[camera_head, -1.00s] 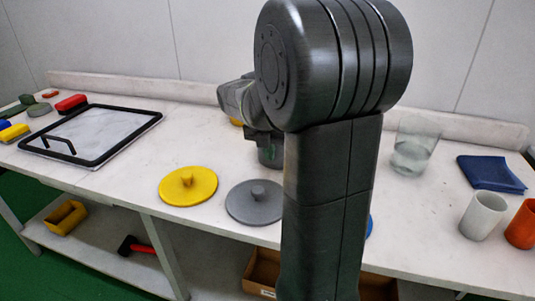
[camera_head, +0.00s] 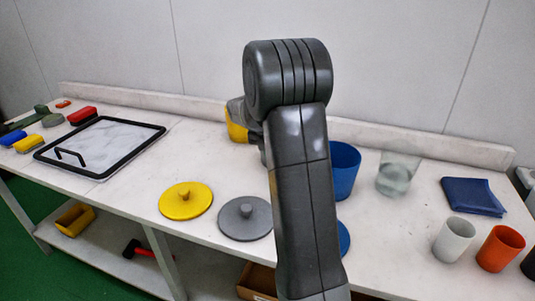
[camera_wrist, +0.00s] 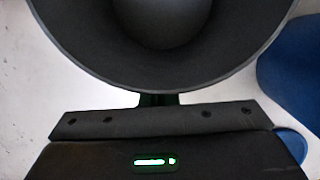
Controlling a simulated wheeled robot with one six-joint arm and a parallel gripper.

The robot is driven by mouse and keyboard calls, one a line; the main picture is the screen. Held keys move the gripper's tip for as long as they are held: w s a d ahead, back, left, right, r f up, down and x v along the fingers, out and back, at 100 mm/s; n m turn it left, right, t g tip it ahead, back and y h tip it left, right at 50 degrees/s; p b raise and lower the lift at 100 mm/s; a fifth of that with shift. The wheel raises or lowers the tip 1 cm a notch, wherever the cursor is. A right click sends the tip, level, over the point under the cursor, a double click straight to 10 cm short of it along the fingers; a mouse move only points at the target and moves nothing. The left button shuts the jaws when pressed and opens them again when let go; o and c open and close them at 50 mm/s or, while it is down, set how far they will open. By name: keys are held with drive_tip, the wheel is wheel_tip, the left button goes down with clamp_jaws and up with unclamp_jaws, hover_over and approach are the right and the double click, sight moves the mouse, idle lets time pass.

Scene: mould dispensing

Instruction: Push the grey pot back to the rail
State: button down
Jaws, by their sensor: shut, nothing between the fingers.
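The grey pot (camera_wrist: 90,55) fills the top of the wrist view, dark and round, seen from above into its open mouth. In the head view my arm hides it. My gripper (camera_wrist: 158,99) is shut and empty, its fingertips at the near side of the pot's wall. I cannot tell whether they touch it. The white rail (camera_head: 430,141) runs along the back edge of the table against the wall. The gap between pot and rail is hidden by my arm.
A blue pot (camera_head: 345,172) stands right of my arm, also in the wrist view (camera_wrist: 292,75). A yellow pot (camera_head: 236,124) stands to the left. Yellow (camera_head: 186,201) and grey (camera_head: 245,218) lids lie in front. A clear glass (camera_head: 395,175) stands further right.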

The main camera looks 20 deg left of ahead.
drive_tip(key=w+p, duration=0.2)
drive_tip(key=w, duration=0.1)
drive_tip(key=w+p, duration=0.2)
drive_tip(key=w, duration=0.2)
drive_tip(key=w+p, duration=0.2)
drive_tip(key=w, duration=0.1)
drive_tip(key=shift+w+a+r, duration=0.2)
drive_tip(key=shift+w+a, duration=0.05)
drive_tip(key=shift+w+f+p, duration=0.2)
drive_tip(key=shift+w+p, duration=0.25)
drive_tip(key=shift+w, duration=0.25)
